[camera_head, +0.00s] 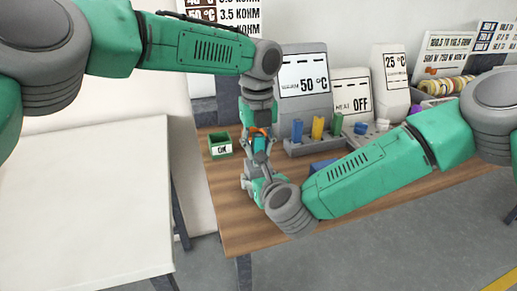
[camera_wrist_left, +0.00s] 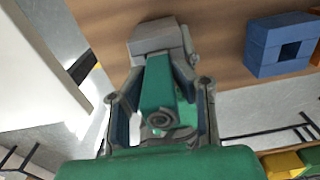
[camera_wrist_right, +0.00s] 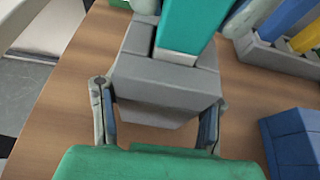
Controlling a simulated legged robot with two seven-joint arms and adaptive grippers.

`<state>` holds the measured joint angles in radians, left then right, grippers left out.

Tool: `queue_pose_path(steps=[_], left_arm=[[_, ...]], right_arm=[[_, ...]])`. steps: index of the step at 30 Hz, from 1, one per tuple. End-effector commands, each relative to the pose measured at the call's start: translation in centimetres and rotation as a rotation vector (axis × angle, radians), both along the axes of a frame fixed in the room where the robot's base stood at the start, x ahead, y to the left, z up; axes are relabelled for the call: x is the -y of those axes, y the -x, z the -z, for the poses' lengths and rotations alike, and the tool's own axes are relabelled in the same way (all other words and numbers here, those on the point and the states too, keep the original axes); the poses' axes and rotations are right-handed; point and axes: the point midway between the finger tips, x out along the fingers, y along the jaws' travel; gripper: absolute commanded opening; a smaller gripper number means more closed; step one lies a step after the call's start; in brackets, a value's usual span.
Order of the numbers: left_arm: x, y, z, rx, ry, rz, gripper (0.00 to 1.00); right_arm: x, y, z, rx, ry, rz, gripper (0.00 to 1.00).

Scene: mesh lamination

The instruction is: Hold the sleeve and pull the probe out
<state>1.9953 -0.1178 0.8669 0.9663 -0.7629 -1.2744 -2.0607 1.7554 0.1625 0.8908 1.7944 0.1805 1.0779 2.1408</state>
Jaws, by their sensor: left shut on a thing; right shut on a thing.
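The grey block-shaped sleeve (camera_wrist_right: 165,85) is between the fingers of my right gripper (camera_wrist_right: 158,125), which is shut on it above the table. A green probe (camera_wrist_right: 188,25) rises from the sleeve's slotted top; I cannot tell how deep it sits. In the left wrist view the probe (camera_wrist_left: 158,85) lies between the fingers of my left gripper (camera_wrist_left: 160,112), shut on it, with the sleeve (camera_wrist_left: 158,38) beyond. In the head view my left gripper (camera_head: 258,130) is directly above my right gripper (camera_head: 256,172), and they largely hide both parts.
A green box marked OK (camera_head: 220,147) stands left of the grippers. A rack (camera_head: 310,147) with blue, yellow and green pieces and displays reading 50 °C (camera_head: 304,80) and OFF (camera_head: 352,98) stand behind. A blue block (camera_wrist_right: 293,142) is to the right.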

Motion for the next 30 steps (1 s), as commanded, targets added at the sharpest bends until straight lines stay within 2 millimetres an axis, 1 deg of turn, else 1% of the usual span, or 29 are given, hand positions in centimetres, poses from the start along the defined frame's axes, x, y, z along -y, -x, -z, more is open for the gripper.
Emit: queue_pose_path(steps=[24,30], left_arm=[[0.2,0.0,-2.8,0.004,0.006,0.002,0.00],[0.2,0.0,-3.2,0.002,0.004,0.001,0.00]], right_arm=[[-0.3,0.2,0.1,-0.002,-0.001,-0.008,0.00],[-0.2,0.2,0.1,-0.002,-0.001,-0.006,0.00]])
